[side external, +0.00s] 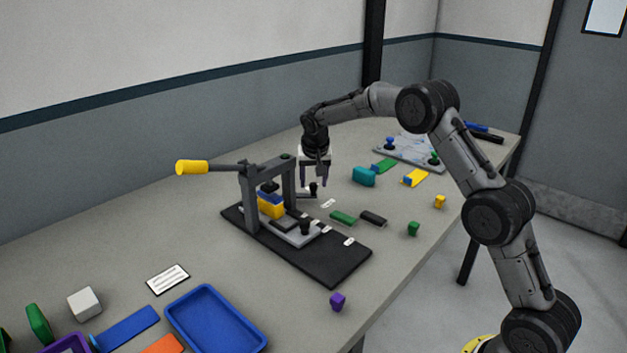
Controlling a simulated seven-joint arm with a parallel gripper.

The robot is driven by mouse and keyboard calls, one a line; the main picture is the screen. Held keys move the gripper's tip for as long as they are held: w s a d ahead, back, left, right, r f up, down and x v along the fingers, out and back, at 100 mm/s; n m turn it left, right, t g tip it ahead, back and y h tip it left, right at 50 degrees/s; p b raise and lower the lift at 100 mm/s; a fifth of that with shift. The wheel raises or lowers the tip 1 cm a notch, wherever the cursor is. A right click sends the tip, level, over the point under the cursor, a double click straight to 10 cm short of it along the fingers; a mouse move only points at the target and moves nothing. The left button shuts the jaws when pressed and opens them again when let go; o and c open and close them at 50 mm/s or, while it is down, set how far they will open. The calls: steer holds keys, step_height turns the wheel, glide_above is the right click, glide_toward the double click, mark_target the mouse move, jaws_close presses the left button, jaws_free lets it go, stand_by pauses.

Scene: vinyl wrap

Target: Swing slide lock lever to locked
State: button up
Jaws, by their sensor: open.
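A dark press fixture (249,203) stands on a black base plate (335,264), with a yellow-handled lever (192,167) sticking out to the left. A grey slide plate (292,240) with a black knob (305,227) lies at the front of the fixture. A small dark lever with a black upright knob (313,189) is at the far right side of the fixture; it looks like the slide lock lever. My gripper (313,183) is open and points down over this knob, its fingers to either side in the picture. Whether they touch it cannot be told.
Yellow and blue blocks (271,207) sit under the press. Green (343,218) and black (373,219) pieces and a teal block (363,176) lie to the right. A purple block (337,301) is near the front edge. A blue tray (215,320) is at front left.

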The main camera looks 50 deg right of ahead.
steer(key=v, duration=1.3)
steer(key=shift+r, duration=0.45)
steer(key=s+a+r+t, duration=0.15)
steer(key=s+r, duration=0.25)
steer(key=r, duration=0.4)
steer(key=s+a+r+n+t+y, duration=0.1)
steer(key=s+a+r, duration=0.15)
steer(key=s, duration=0.45)
steer(key=s+a+r+n, duration=0.1)
steer(key=s+a+r, duration=0.15)
steer(key=s, duration=0.45)
steer(key=s+a+f+n+y, duration=0.1)
steer(key=s+a+f+n, duration=0.1)
steer(key=s+f, duration=0.5)
steer(key=s+a+f+n+y, duration=0.1)
steer(key=s+a+f+n, duration=0.2)
steer(key=s+f, duration=0.4)
steer(key=s+n, duration=0.1)
steer(key=s, duration=0.6)
steer(key=shift+n, duration=0.4)
